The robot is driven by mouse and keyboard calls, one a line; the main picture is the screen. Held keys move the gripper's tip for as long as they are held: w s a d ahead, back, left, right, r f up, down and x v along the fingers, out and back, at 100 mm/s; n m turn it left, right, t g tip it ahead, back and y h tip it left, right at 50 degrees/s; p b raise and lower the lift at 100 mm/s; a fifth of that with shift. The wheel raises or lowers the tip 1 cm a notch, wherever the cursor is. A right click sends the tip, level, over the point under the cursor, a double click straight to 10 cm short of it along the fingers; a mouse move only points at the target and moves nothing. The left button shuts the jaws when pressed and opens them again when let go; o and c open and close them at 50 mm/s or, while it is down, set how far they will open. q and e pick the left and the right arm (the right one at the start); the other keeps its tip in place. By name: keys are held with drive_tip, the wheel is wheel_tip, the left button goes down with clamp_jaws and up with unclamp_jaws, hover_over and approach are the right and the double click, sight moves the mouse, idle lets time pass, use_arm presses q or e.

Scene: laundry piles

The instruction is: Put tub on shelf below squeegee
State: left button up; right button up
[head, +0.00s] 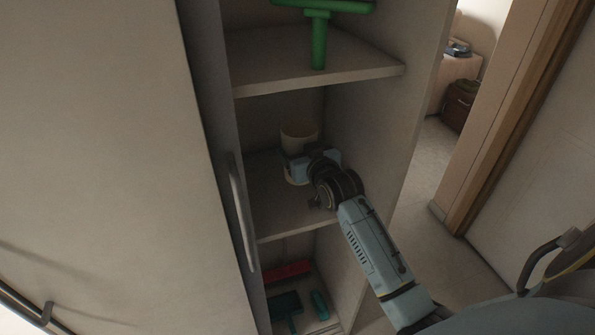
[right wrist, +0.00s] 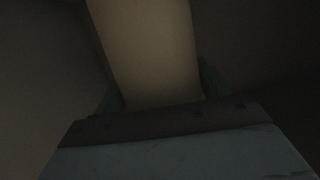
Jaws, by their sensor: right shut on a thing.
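A pale cylindrical tub (head: 298,134) is inside the open cabinet, at the middle shelf (head: 275,212). My right gripper (head: 300,167) is shut on the tub; its wrist covers part of it. In the right wrist view the tub (right wrist: 148,50) fills the upper middle, between the dark fingers. The tub looks upright, at or just above the shelf; I cannot tell if its base rests on it. The green squeegee (head: 319,40) is on the shelf (head: 320,76) directly above, partly cut off by the top edge. My left gripper is not in view.
The cabinet's left door with a handle (head: 241,212) stands at the left of the opening. A red item (head: 288,271) and green items (head: 285,304) lie in the bottom compartment. The cabinet's right side wall (head: 385,130) is close to my right arm. A doorway opens at the right.

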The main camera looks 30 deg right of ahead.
drive_tip(key=shift+f, duration=0.95)
wheel_tip(320, 180, down, 2)
drive_tip(key=shift+f+b, duration=0.25)
drive_tip(key=shift+b, duration=0.05)
drive_tip(key=shift+f, duration=0.35)
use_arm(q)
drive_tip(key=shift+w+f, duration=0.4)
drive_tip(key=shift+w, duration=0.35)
use_arm(e)
drive_tip(key=shift+f, duration=0.1)
drive_tip(key=shift+f, duration=0.15)
drive_tip(key=o, duration=1)
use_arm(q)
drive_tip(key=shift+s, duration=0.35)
